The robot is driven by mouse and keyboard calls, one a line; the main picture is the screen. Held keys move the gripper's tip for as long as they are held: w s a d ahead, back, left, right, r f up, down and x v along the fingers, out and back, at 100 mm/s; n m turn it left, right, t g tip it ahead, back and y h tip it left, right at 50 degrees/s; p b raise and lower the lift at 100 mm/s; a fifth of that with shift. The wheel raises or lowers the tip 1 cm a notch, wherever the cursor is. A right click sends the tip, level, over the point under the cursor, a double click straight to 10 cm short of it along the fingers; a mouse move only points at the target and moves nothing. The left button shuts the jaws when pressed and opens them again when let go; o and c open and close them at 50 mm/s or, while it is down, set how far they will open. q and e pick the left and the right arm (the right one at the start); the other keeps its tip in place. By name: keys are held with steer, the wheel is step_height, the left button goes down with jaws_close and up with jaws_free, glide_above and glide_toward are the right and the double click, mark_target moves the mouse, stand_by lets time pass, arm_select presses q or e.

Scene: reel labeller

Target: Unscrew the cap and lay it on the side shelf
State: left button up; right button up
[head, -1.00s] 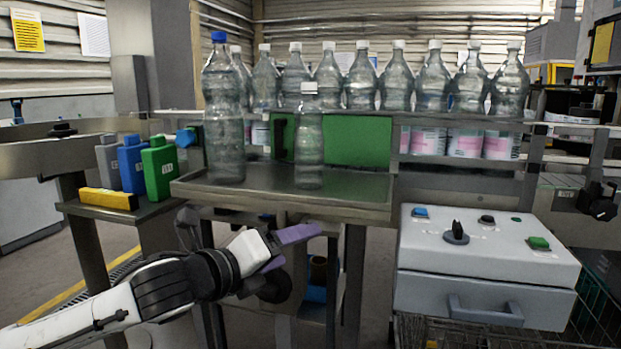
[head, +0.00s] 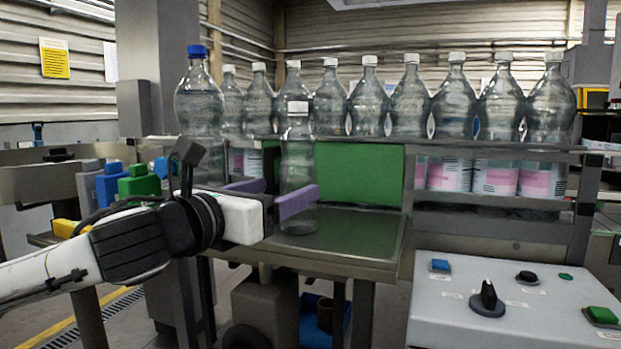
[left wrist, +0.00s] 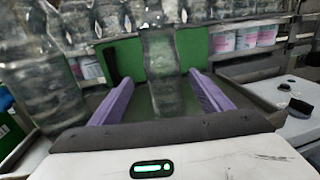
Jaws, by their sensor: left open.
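A clear bottle with a white cap (head: 298,107) stands upright on the metal table (head: 385,240); its body (head: 298,160) is transparent. A taller clear bottle with a blue cap (head: 196,51) stands to its left, its lower part hidden by my arm. My left gripper (head: 290,190) is open, at the white-capped bottle's body, well below the cap. The near purple finger crosses in front of the bottle. In the left wrist view the bottle (left wrist: 160,75) appears between the two fingers, with gaps at both sides. My right gripper is out of view.
A small shelf (head: 42,239) at the left holds a yellow block (head: 64,228) and blue, green and grey containers (head: 138,182). Several white-capped bottles (head: 410,95) line the back rail. A green panel (head: 360,175) stands behind the table. A control box (head: 450,310) is at right.

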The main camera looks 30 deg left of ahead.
mark_target(286, 187)
arm_select(q)
steer(key=shift+w+r+p, duration=0.3)
steer(key=shift+w+p, duration=0.2)
steer(key=shift+w, duration=0.15)
steer(key=shift+w+a+f, duration=0.1)
steer(key=shift+w+f, duration=0.05)
steer(key=shift+w, duration=1.05)
steer(key=shift+w+p, duration=0.5)
steer(key=shift+w, duration=2.25)
steer(key=c, duration=1.6)
steer(key=shift+r, duration=0.25)
